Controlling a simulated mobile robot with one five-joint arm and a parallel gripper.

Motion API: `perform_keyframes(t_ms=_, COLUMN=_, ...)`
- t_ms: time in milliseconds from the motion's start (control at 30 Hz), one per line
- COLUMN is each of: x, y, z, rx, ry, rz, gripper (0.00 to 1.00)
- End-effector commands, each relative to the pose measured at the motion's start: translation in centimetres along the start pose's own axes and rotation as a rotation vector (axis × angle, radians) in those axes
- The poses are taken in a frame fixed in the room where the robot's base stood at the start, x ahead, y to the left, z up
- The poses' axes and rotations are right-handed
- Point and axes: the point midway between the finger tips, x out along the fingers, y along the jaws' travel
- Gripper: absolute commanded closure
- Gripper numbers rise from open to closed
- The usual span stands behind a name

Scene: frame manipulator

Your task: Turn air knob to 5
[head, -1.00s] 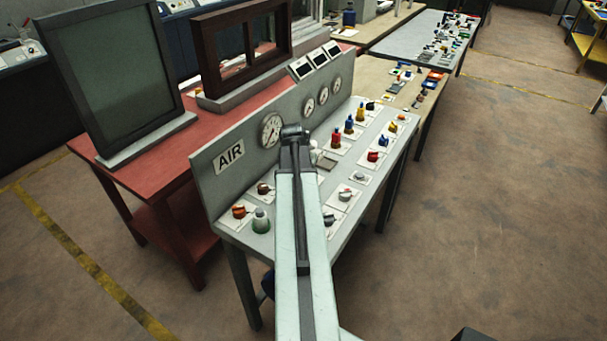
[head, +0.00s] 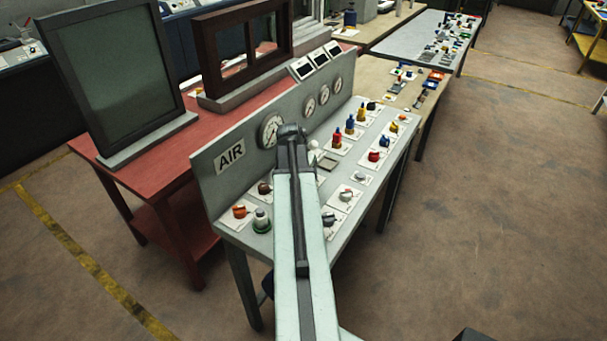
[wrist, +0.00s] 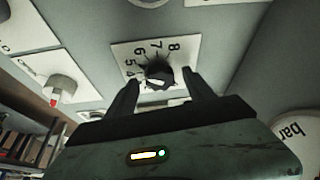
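In the wrist view a dark round knob (wrist: 160,72) with a white pointer mark sits on a white plate (wrist: 185,46) printed with numbers including 4, 5, 6, 7 and 8. In the head view my arm hides the gripper and this knob. The AIR sign (head: 230,155) is on the panel's upright back, left of my arm.
The grey control panel (head: 345,215) carries several other knobs and buttons close to my arm. A round gauge (head: 270,131) is on its back wall. In the wrist view another knob with a red mark (wrist: 60,88) is at left and a "bar" dial (wrist: 297,130) at right.

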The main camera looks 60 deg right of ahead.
Motion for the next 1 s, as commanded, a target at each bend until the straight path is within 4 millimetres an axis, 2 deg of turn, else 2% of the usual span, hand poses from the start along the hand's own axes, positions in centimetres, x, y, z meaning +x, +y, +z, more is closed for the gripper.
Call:
perform_keyframes(t_ms=200, x=-0.1, y=0.0, z=0.0, rx=0.000, ry=0.001, rz=-0.001, gripper=0.38)
perform_keyframes(t_ms=333, x=-0.8, y=0.0, z=-0.1, rx=-0.001, ry=0.001, rz=-0.001, gripper=0.38)
perform_keyframes(t_ms=733, x=-7.6, y=0.1, z=-0.2, rx=0.000, ry=0.001, rz=0.000, gripper=0.38)
perform_keyframes(t_ms=1000, x=-7.8, y=0.0, z=0.0, rx=0.000, ry=0.000, rz=0.000, gripper=0.38)
